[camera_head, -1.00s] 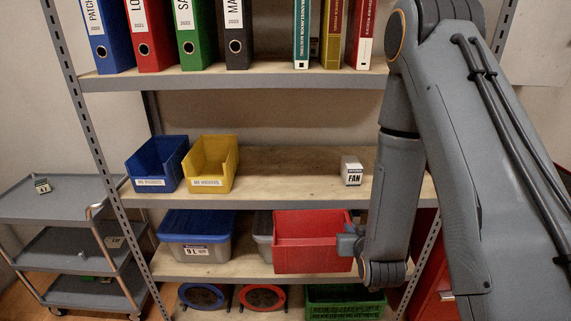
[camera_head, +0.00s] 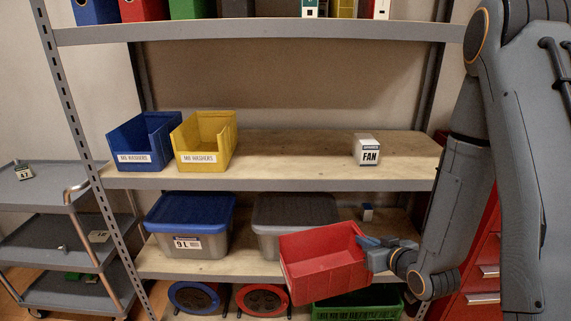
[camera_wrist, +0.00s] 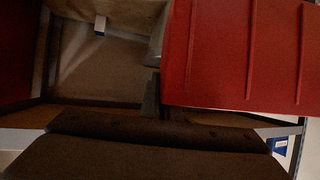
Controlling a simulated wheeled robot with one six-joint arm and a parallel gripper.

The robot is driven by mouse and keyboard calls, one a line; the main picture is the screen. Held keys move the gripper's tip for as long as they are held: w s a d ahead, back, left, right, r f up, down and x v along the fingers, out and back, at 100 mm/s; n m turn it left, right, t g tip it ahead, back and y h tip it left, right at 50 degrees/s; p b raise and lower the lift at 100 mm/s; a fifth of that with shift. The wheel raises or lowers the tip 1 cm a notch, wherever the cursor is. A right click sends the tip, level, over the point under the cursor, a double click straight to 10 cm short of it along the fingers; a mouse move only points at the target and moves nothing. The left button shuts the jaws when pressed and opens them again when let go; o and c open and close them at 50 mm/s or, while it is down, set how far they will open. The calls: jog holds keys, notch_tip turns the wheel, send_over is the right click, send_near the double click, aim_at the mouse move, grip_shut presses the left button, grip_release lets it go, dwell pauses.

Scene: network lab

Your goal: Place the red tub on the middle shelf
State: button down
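The red tub (camera_head: 325,264) is in front of the lower shelf in the head view, slightly tilted. My gripper (camera_head: 372,250) is at the tub's right end wall and appears shut on its rim. The wrist view shows the tub's ribbed red side (camera_wrist: 240,55) close up, beside a dark finger (camera_wrist: 152,95). The middle shelf (camera_head: 290,150) holds a blue bin (camera_head: 145,142) and a yellow bin (camera_head: 205,142) at left, and a white FAN box (camera_head: 367,150) at right.
Bare board lies between the yellow bin and the FAN box. The middle shelf's grey front edge (camera_head: 270,184) is above the tub. A blue-lidded box (camera_head: 190,222) and grey-lidded box (camera_head: 290,212) stand on the lower shelf. A green crate (camera_head: 358,305) is below the tub.

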notch_tip(320, 180, down, 22)
jog(key=s+n+g+y+b, duration=0.2)
jog(key=n+g+y+b, duration=0.35)
jog(key=b, duration=1.95)
jog(key=w+a+r+n+g+y, duration=0.1)
jog(key=a+r+n+g, duration=0.1)
jog(key=a+r, duration=0.8)
jog(key=w+a+r+n+g+y+b, duration=0.1)
jog(key=a+r, duration=0.8)
jog(key=r, duration=1.9)
jog(key=w+a+r+n+g+y, duration=0.1)
jog(key=a+r+n+g, duration=0.3)
jog(key=a+r, duration=0.6)
notch_tip(320, 180, up, 10)
jog(key=shift+w+a+f+n, duration=0.1)
jog(key=shift+w+a+n, duration=0.35)
jog(key=shift+n, duration=0.6)
jog(key=shift+w+d, duration=0.1)
jog(key=shift+w, duration=0.1)
